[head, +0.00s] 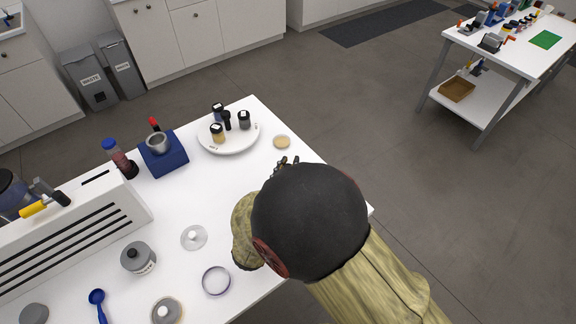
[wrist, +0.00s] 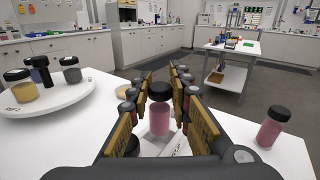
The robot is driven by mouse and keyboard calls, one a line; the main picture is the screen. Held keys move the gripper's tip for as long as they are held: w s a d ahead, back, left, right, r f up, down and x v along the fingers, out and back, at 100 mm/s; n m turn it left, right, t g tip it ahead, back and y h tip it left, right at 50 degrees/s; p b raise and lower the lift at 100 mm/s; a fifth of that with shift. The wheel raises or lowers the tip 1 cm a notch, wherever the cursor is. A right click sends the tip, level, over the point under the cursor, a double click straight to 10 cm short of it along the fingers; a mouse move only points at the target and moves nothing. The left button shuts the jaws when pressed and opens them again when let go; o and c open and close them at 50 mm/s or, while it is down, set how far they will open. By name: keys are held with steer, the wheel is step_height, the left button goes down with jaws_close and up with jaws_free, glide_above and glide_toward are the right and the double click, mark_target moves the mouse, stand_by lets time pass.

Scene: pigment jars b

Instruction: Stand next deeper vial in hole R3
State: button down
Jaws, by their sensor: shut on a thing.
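My gripper (wrist: 161,88) is shut on a pink vial (wrist: 160,118) with a black cap, held upright between the two fingers. A second pink vial (wrist: 270,127) with a black cap stands on the table to the right of my gripper. A dark cap (wrist: 132,146) shows low behind the left finger, mostly hidden. White surfaces with dark lines show below the held vial; I cannot make out hole R3. In the head view, my arm hides the held vial and most of my gripper; only dark fingertips (head: 287,161) show.
A round white tray (head: 244,145) carries several dark-capped jars, also at left in the wrist view (wrist: 70,102). A tan disc (head: 282,142) lies beside it. A blue block (head: 164,160) with a metal cup stands farther left. Clear table lies between the block and my arm.

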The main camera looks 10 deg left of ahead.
steer(key=shift+f+b, duration=0.8)
steer(key=shift+f, duration=0.5)
steer(key=c, duration=1.7)
jaws_free()
steer(key=shift+o, duration=0.7)
steer(key=shift+s+d, duration=0.1)
steer(key=s, duration=0.3)
steer(key=s+a, duration=0.1)
steer(key=s, duration=0.7)
steer(key=shift+a+f, duration=0.15)
steer(key=shift+a, duration=0.05)
steer(key=shift+s+r, duration=0.2)
steer(key=shift+s, duration=0.25)
